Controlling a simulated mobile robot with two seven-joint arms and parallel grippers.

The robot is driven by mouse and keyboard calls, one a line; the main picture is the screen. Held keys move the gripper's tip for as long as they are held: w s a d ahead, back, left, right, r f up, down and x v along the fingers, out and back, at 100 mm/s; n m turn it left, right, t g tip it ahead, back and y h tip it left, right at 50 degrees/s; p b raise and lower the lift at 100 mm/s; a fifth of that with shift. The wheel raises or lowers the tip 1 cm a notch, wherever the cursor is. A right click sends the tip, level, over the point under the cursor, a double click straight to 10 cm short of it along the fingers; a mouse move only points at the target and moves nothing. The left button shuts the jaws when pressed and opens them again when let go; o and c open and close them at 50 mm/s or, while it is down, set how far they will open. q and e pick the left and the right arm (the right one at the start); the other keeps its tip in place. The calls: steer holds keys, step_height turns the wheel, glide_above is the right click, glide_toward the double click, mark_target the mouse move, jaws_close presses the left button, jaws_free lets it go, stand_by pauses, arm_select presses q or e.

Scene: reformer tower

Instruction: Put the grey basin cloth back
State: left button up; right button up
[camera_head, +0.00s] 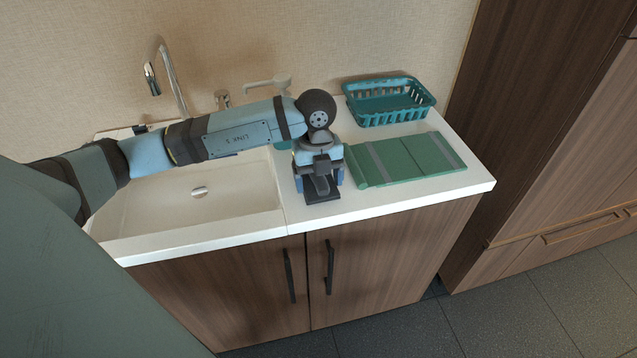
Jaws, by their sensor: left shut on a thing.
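My left gripper (321,190) points down at the white counter just right of the basin, by its front edge. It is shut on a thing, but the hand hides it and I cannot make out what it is. No grey cloth shows clearly in the head view. A grey band (377,160) lies across the green mat to the right of the gripper; I cannot tell whether it is a cloth or part of the mat. My right gripper is not in view.
A green mat (425,153) lies on the counter right of my gripper, with a teal basket (390,118) behind it. A chrome tap (168,72) rises behind the basin. Something teal shows partly behind my gripper. A tall wooden cabinet (540,130) stands at the right.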

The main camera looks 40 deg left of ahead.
arm_select(q)
steer(key=shift+f, duration=0.75)
steer(key=shift+f, duration=0.1)
steer(key=o, duration=0.8)
steer(key=shift+c, duration=0.2)
steer(key=r, duration=0.8)
steer(key=w+a+r+p, duration=0.1)
steer(key=r, duration=0.3)
steer(key=shift+a+r, duration=0.1)
